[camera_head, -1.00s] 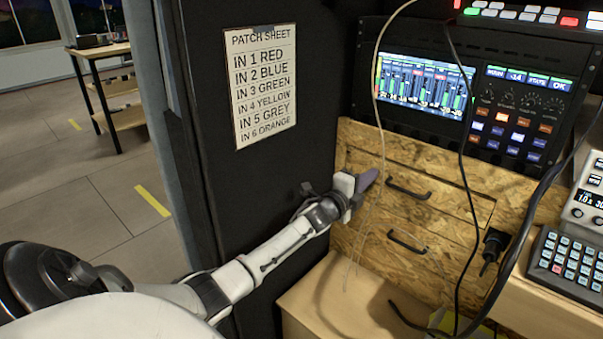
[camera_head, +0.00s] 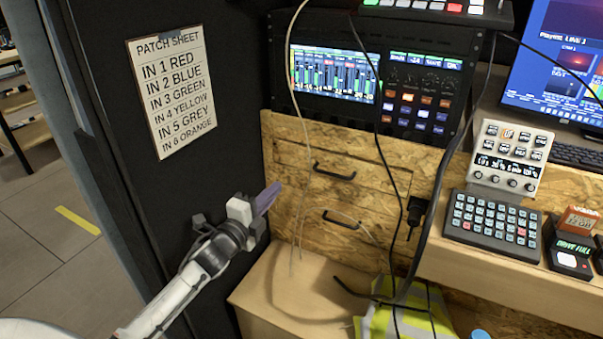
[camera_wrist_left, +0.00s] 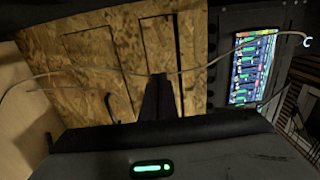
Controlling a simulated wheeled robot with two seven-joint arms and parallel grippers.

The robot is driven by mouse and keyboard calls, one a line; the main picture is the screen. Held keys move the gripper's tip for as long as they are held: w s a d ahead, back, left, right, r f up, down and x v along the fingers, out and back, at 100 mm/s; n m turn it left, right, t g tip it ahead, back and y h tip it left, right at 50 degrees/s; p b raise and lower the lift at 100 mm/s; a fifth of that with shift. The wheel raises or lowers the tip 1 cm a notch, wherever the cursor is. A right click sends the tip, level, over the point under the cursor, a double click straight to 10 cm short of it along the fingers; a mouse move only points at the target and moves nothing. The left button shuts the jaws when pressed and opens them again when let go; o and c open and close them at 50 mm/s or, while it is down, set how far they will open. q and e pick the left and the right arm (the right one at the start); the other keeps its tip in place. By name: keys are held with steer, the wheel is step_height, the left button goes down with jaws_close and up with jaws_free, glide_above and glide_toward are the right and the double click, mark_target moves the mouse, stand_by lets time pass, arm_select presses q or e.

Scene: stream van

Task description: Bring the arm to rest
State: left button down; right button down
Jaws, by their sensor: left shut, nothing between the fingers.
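My left gripper (camera_head: 268,196) is shut and empty. It is in front of the black side panel, close to the left edge of the wooden drawer front (camera_head: 290,160). In the left wrist view its dark fingers (camera_wrist_left: 158,98) are together, with the wooden drawers behind them. A thin pale cable (camera_head: 304,120) hangs just to the right of the fingertips; it also crosses the left wrist view (camera_wrist_left: 100,70) beyond the fingers. I cannot tell whether the fingers touch it. My right gripper is out of view.
A patch sheet (camera_head: 172,95) hangs on the black panel. Black cables (camera_head: 383,150) hang before the drawers and rack screen (camera_head: 335,75). A button keypad (camera_head: 492,222) and a control box (camera_head: 510,157) stand on the desk at right. A yellow vest (camera_head: 405,322) lies below.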

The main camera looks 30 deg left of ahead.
arm_select(q)
steer(key=s+d+f+n+g+h+p, duration=0.2)
steer(key=s+d+f+n+g+p, duration=0.3)
steer(key=s+d+f, duration=0.65)
steer(key=s+d+f+n+g+h, duration=0.1)
steer(key=s+d+f+n+g, duration=0.1)
steer(key=s+d, duration=0.5)
steer(key=s+d+f+n+g+h, duration=0.1)
steer(key=s+d+f+n+g, duration=0.1)
steer(key=s+d+f+n, duration=0.2)
steer(key=s+d+n, duration=0.3)
steer(key=s+d, duration=0.1)
steer(key=s, duration=0.2)
steer(key=shift+s+d+f+n, duration=0.15)
steer(key=shift+s+n, duration=0.15)
steer(key=shift+s, duration=0.05)
